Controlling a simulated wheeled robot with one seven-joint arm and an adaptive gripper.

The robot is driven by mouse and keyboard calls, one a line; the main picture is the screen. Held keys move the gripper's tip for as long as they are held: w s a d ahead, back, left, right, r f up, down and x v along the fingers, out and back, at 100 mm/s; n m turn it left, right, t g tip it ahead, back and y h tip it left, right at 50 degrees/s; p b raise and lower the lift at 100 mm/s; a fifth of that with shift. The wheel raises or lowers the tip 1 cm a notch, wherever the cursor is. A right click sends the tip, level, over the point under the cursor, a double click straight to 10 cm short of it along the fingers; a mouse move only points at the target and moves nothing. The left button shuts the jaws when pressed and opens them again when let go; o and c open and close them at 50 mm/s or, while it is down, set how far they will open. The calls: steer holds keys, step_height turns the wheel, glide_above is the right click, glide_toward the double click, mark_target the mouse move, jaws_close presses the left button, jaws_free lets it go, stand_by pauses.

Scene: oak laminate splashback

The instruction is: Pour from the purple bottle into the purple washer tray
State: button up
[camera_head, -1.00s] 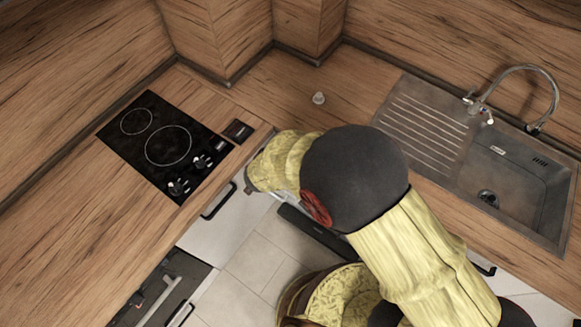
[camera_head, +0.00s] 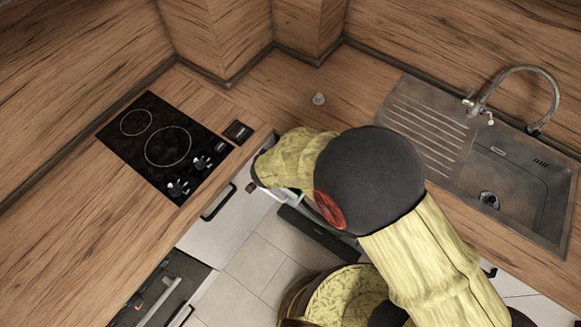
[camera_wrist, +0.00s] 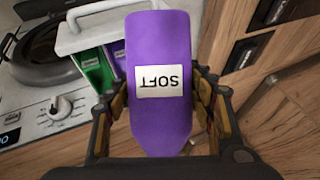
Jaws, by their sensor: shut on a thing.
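The purple bottle (camera_wrist: 158,45) fills the middle of the wrist view, with a white label reading "SOFT" upside down. My gripper (camera_wrist: 162,97) is shut on it, one finger on each side. The washer's pulled-out drawer shows left of and behind the bottle, with a green compartment (camera_wrist: 93,68) and a purple tray (camera_wrist: 119,56) partly hidden by the bottle. I see no liquid stream; the bottle's mouth is not clear. In the head view my arm hides the gripper and bottle.
The washer's dial (camera_wrist: 59,108) and round door (camera_wrist: 45,45) are at the left of the wrist view. Wooden cabinets with dark handles (camera_wrist: 248,52) stand at the right. The head view shows a hob (camera_head: 163,145), a sink (camera_head: 520,180) and a small pale object (camera_head: 319,99) on the counter.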

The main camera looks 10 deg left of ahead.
steer(key=shift+s+a+f+m+g+y, duration=0.15)
steer(key=shift+a+m+g+y, duration=0.15)
steer(key=shift+g+y, duration=0.25)
stand_by(1.9)
steer(key=shift+s+a+f+g+y, duration=0.15)
steer(key=shift+f+g+y, duration=0.4)
steer(key=shift+f, duration=0.55)
stand_by(1.4)
steer(key=shift+s+f+m+g+y+p, duration=0.1)
steer(key=shift+m+g+y+p, duration=0.4)
steer(key=shift+p, duration=1.05)
stand_by(1.5)
